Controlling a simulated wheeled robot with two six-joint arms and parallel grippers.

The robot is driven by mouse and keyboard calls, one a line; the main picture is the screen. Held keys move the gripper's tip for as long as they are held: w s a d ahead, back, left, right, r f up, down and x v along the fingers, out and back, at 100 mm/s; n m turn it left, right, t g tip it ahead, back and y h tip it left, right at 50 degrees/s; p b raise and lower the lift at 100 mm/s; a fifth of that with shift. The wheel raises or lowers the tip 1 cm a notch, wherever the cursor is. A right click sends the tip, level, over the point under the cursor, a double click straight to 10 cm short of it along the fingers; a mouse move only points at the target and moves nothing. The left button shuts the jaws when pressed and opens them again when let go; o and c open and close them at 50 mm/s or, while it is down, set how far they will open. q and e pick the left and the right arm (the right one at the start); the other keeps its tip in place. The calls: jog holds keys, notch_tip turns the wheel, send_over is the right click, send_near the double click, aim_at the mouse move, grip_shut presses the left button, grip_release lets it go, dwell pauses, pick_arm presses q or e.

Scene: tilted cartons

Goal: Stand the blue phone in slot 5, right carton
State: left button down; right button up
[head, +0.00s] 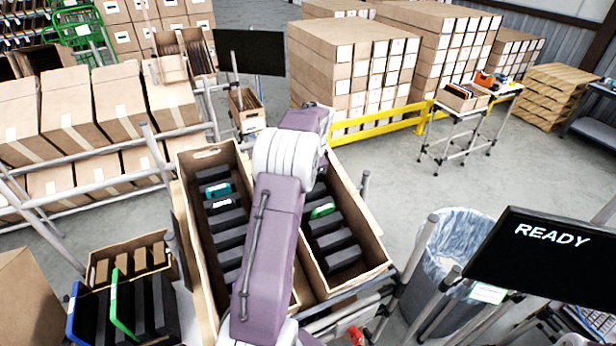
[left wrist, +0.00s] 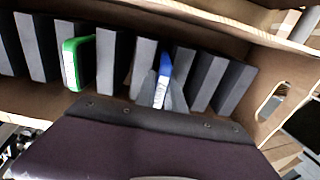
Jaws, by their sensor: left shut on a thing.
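The right carton (head: 365,235) is a tilted brown box with dark foam dividers, and a green phone (head: 322,211) stands in it. My purple arm covers part of it and hides my left gripper in the head view. In the left wrist view, my left gripper (left wrist: 164,98) is shut on the blue phone (left wrist: 166,66), which has a white label. The phone is upright between grey dividers, left of the carton's end wall with a hand hole (left wrist: 271,101). How deep it sits is unclear. The green phone (left wrist: 76,62) is further left. My right gripper is not in view.
The left carton (head: 200,158) holds a teal phone (head: 217,190) among dividers. A bin (head: 455,240) and a READY screen (head: 545,250) stand at right.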

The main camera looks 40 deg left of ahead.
pick_arm(q)
jog(key=shift+s+d+f, duration=0.2)
jog(key=shift+s+f, duration=0.1)
jog(key=shift+f, duration=0.3)
jog(key=c, duration=1.3)
grip_release()
jog(key=shift+c, duration=0.2)
jog(key=shift+r+b, duration=0.3)
jog(key=shift+b, duration=0.05)
jog(key=r, duration=0.1)
jog(key=r+b, duration=0.1)
jog(key=r, duration=0.1)
jog(key=shift+w+d+r, duration=0.2)
jog(key=shift+r, duration=0.05)
jog(key=p+v, duration=0.5)
jog(key=v, duration=0.8)
jog(key=shift+p, duration=0.3)
jog(key=shift+a, duration=0.15)
